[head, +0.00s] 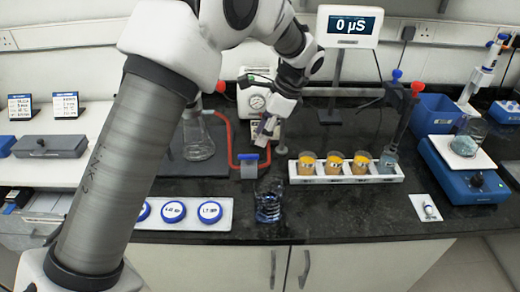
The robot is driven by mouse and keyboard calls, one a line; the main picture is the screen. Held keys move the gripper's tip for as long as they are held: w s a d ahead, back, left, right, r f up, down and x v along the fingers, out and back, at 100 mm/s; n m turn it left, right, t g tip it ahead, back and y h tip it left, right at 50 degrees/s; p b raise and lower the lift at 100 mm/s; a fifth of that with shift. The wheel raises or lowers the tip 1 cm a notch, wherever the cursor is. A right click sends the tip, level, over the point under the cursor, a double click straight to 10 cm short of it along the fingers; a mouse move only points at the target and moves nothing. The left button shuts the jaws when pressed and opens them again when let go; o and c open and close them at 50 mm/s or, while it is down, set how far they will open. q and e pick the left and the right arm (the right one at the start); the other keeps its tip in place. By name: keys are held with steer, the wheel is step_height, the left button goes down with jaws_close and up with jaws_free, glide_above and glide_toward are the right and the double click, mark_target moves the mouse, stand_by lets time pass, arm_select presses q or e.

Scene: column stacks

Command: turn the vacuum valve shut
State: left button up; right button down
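The valve (249,170) is a small grey block with a blue top piece, on the bench in the line of the red tubing (229,140). The tubing runs from near the conical glass flask (199,146) toward the white vacuum pump (244,98) with its round gauge. I cannot tell the valve's setting at this size. My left gripper (264,133) points down in front of the pump, just above and to the right of the valve, apparently apart from it. Its fingers are small and partly merged, so their opening is unclear. My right gripper is out of view.
A glass beaker of blue liquid (268,203) stands near the front edge. A white tray (222,221) with blue-lidded dishes is at front left. A white rack (345,178) of orange-filled beakers is to the right. A blue balance (470,184) stands farther right.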

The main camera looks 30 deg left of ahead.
mark_target(249, 156)
arm_select(q)
steer(key=shift+s+a+f, duration=0.35)
steer(key=shift+s+f, duration=0.2)
steer(key=shift+f, duration=0.1)
steer(key=shift+s+a+f, duration=0.35)
steer(key=shift+s+f, duration=0.2)
steer(key=shift+f, duration=0.05)
steer(key=f, duration=0.2)
steer(key=shift+w+a+f, duration=0.15)
steer(key=shift+a+f, duration=0.15)
steer(key=shift+f, duration=0.05)
steer(key=shift+w+f, duration=0.15)
steer(key=shift+f, duration=0.1)
steer(key=shift+s+a, duration=0.1)
steer(key=shift+s, duration=0.1)
steer(key=shift+s+r, duration=0.1)
steer(key=shift+r, duration=0.05)
steer(key=c, duration=0.3)
jaws_close()
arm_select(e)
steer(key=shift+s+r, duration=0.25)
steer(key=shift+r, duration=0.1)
